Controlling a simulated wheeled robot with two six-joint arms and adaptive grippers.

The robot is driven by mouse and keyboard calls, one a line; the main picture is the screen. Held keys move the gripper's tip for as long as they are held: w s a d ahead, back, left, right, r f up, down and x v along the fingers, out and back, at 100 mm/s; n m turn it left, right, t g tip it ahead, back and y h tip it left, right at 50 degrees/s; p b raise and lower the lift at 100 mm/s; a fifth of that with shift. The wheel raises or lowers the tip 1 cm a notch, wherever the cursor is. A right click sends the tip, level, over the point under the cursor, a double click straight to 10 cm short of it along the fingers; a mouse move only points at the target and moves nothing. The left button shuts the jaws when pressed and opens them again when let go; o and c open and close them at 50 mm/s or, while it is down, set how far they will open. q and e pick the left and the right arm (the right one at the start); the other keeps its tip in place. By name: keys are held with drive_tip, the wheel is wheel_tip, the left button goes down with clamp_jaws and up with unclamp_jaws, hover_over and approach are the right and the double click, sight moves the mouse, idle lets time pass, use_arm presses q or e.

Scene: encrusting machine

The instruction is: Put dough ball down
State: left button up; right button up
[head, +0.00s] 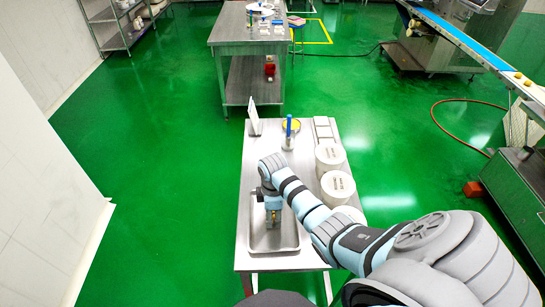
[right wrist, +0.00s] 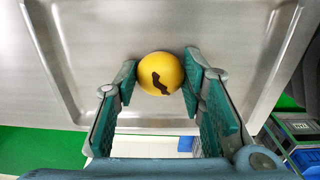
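The dough ball (right wrist: 160,73) is yellow with a dark brown patch. In the right wrist view it sits between the two teal finger pads of my right gripper (right wrist: 161,80), which close on it from both sides. In the head view my right gripper (head: 272,214) points down over the metal tray (head: 275,248), and a small bit of the ball shows orange at its tip. The ball is low over the tray floor; whether it touches is hard to tell. The tray looks otherwise empty. My left gripper is out of view.
The steel table (head: 255,170) bears the tray. White lidded tubs (head: 337,187) stand along its right side, close to my right arm. A blue-handled tool (head: 289,133), a yellow round item (head: 292,125) and an upright panel (head: 254,119) are at the far end.

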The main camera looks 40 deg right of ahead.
drive_tip(key=o, duration=0.3)
wheel_tip(320, 180, up, 12)
drive_tip(key=shift+r+p, duration=0.25)
drive_tip(key=shift+p, duration=0.7)
